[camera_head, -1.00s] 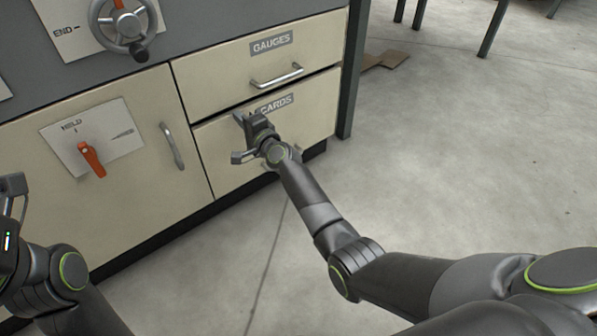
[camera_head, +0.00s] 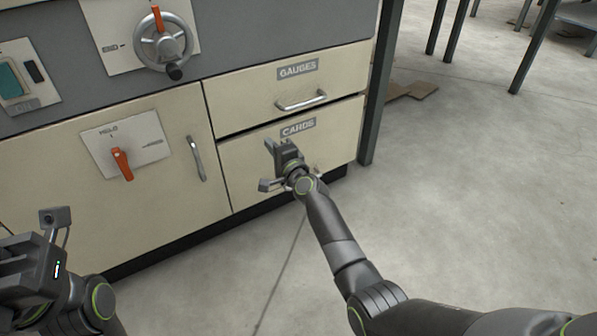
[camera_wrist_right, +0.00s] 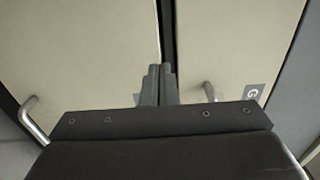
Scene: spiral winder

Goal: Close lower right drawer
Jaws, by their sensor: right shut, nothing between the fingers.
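The lower right drawer (camera_head: 340,137), labelled CARDS, has a cream front that looks flush or nearly flush with the cabinet. A dark gap runs along its top edge. My right gripper (camera_head: 278,152) is shut and empty in front of this drawer, below its label. The gripper and wrist hide most of its handle. In the right wrist view the shut fingers (camera_wrist_right: 159,72) point at the drawer front (camera_wrist_right: 85,50) beside the dark gap; contact is unclear. My left gripper (camera_head: 30,262) is at the lower left, away from the drawer; its fingers are not clear.
The GAUGES drawer (camera_head: 245,98) sits above, with a metal handle (camera_head: 302,100). To the left are a cabinet door with a handle (camera_head: 196,158), an orange switch (camera_head: 122,164) and a handwheel (camera_head: 162,42). The floor (camera_head: 460,190) at right is clear.

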